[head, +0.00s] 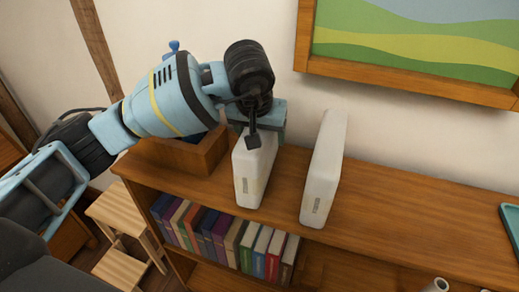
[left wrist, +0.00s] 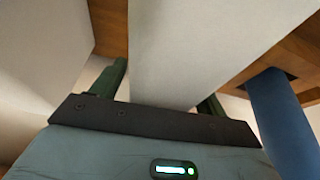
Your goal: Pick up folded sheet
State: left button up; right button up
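Two white, rounded slabs stand upright on the wooden shelf top, each with a small label on its narrow end; either could be the folded sheet. My left gripper (head: 254,138) points down over the left slab (head: 255,178). In the left wrist view this slab (left wrist: 175,50) lies between my two fingers (left wrist: 165,95), very close to both; I cannot tell whether they press on it. The slab's foot appears to rest on the shelf. The right slab (head: 323,170) stands apart from the gripper. My right gripper is not in view.
A wooden box (head: 190,155) with something dark blue in it stands left of the slabs. Several books (head: 222,236) fill the shelf below. A teal tray (head: 510,222) lies at far right. A framed picture (head: 420,40) hangs behind.

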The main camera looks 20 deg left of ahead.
pick_arm(q)
jog(key=c, duration=1.4)
jog(key=shift+r, duration=0.1)
notch_tip(320, 180, up, 4)
jog(key=shift+w+f+b, duration=0.1)
jog(key=shift+f+b, duration=0.15)
jog(key=shift+b, duration=0.05)
send_near(243, 168)
jog(key=f, duration=0.1)
jog(key=d+f, duration=0.1)
jog(key=f, duration=0.2)
jog(key=shift+d+f+b, duration=0.2)
jog(key=shift+d+b, duration=0.1)
jog(key=shift+b, duration=0.05)
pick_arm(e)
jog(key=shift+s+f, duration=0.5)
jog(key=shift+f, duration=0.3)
